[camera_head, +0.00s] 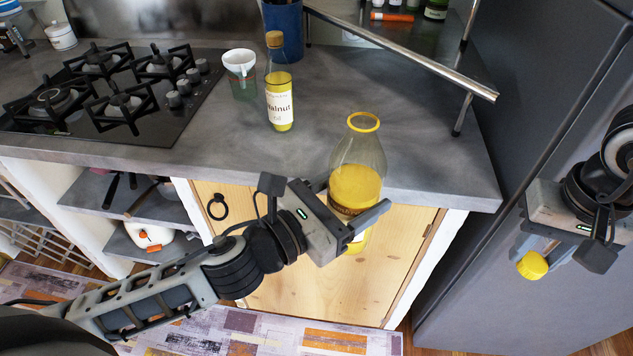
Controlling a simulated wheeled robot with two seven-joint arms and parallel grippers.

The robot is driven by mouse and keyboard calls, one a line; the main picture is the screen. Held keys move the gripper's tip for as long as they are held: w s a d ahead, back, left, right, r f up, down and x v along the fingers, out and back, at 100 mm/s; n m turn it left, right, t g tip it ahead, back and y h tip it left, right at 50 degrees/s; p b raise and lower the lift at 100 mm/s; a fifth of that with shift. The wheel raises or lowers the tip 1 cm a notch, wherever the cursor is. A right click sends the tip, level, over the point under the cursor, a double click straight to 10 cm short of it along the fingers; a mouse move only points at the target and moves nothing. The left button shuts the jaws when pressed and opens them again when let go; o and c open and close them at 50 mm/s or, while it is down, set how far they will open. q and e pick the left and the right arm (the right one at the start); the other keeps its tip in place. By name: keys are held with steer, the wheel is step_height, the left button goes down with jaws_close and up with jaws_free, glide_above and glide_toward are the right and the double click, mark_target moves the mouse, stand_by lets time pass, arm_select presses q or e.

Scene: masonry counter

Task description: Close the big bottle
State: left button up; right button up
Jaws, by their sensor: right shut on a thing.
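The big bottle (357,185) is clear glass with a yellow rim and yellow liquid. It is upright in front of the counter's edge, and its mouth is open. My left gripper (350,205) is shut on the big bottle around its lower middle; part of the bottle is hidden behind the fingers. A yellow cap (532,265) is in my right gripper (535,252), at the right in front of the grey fridge. My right gripper is shut on the cap, well to the right of the bottle and lower than its mouth.
On the grey counter (420,150) stand a corked walnut oil bottle (279,95), a cup (240,72) and a blue container (284,28). A metal-edged rack (400,50) stands at the back right. A gas hob (110,95) is at the left. The fridge (530,90) bounds the right side.

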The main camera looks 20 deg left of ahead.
arm_select(q)
steer(key=shift+w+d+r+m+g+h, duration=0.1)
steer(key=shift+d+r+m+g+h, duration=0.1)
steer(key=shift+d+m+g+h, duration=0.65)
steer(key=shift+d+f+n+t, duration=0.1)
steer(key=shift+d+n+t, duration=0.15)
steer(key=shift+d, duration=0.05)
arm_select(e)
steer(key=w+a+r, duration=0.1)
steer(key=a+r, duration=2.3)
steer(key=shift+w+r, duration=0.25)
steer(key=shift+w, duration=0.1)
steer(key=shift+d, duration=0.1)
steer(key=shift+f, duration=2.05)
